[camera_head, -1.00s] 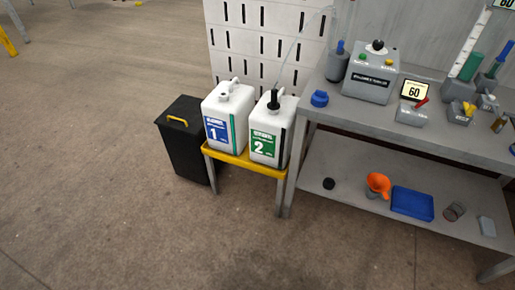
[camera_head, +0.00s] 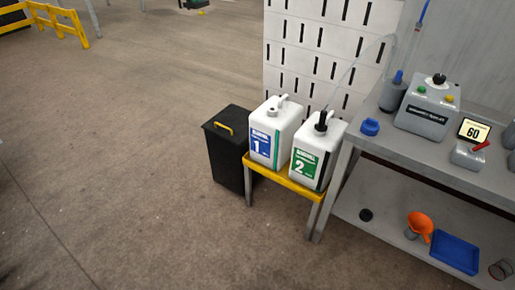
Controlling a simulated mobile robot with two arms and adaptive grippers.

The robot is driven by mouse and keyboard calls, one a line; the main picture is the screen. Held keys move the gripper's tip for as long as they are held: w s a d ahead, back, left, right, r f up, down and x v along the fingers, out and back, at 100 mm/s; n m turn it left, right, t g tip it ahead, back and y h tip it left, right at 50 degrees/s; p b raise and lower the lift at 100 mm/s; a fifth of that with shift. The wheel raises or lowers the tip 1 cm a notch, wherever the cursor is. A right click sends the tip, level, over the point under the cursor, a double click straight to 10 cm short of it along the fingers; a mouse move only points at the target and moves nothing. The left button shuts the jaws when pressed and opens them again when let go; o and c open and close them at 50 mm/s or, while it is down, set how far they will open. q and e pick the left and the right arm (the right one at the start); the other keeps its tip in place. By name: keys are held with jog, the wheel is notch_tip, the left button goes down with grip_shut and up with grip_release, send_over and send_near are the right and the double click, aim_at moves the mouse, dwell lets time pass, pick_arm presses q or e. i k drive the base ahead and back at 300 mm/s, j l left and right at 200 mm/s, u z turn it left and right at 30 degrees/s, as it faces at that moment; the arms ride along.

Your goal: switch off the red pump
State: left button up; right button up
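No thing that is clearly a red pump shows. A grey box (camera_head: 423,118) with a black knob (camera_head: 439,79), a green button (camera_head: 421,89) and a yellow button (camera_head: 449,98) stands on the workbench. Its label is too small to read. To its right a small grey device (camera_head: 464,156) has a red part (camera_head: 481,146) on top, below a display (camera_head: 474,131) reading 60. A white canister marked 2 (camera_head: 329,142) has a black fitting (camera_head: 321,122) with a thin clear tube rising from it. Neither of my grippers is in view.
A white canister marked 1 (camera_head: 285,122) shares a yellow-topped stand (camera_head: 293,184) with canister 2. A black bin (camera_head: 229,160) stands left of it. The bench's lower shelf (camera_head: 385,225) holds an orange funnel (camera_head: 420,223) and a blue tray (camera_head: 455,252). The floor at left is clear.

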aim_at(472, 150)
jog(key=z, duration=1.45)
